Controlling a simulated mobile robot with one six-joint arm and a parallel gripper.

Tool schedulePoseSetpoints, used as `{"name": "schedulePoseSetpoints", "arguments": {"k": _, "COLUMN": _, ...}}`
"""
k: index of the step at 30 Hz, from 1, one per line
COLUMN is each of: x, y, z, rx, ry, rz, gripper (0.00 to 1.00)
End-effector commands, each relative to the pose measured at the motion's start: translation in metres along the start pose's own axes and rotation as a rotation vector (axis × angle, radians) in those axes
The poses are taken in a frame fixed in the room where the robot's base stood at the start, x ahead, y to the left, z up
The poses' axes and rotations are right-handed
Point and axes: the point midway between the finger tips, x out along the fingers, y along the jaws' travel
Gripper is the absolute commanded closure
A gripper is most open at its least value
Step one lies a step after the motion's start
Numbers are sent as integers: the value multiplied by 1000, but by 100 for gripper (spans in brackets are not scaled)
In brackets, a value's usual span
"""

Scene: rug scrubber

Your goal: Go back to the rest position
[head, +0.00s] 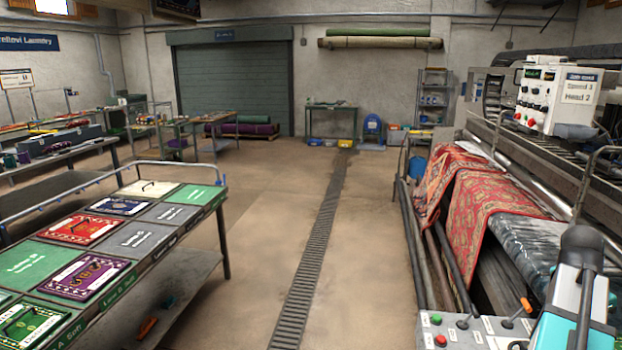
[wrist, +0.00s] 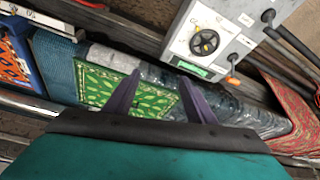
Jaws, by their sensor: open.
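My gripper (wrist: 161,75) shows in the wrist view with its two dark purple fingers apart and nothing between them. Beyond the fingers lies a green patterned rug piece (wrist: 97,86) on the machine's bed, partly hidden by the fingers. I cannot tell how far above it the fingers are. In the head view my teal and white arm is at the lower right, over the machine. The gripper's fingers cannot be made out there.
A control box (wrist: 215,40) with a black knob and orange lever is close beyond the fingers. A red patterned rug (head: 500,200) drapes over the machine. A sample table (head: 190,262) stands at left. The floor around the drain grate (head: 318,240) is clear.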

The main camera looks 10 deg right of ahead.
Motion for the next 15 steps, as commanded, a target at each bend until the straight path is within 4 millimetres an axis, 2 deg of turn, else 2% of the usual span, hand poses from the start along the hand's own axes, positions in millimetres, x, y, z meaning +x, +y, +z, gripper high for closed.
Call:
{"name": "schedulePoseSetpoints", "arguments": {"k": 8, "x": 12, "y": -25, "z": 30, "rx": -91, "ry": -19, "rz": -18, "gripper": 50}}
{"name": "schedulePoseSetpoints", "arguments": {"k": 15, "x": 29, "y": -55, "z": 71, "rx": -214, "ry": -46, "rz": -44, "gripper": 50}}
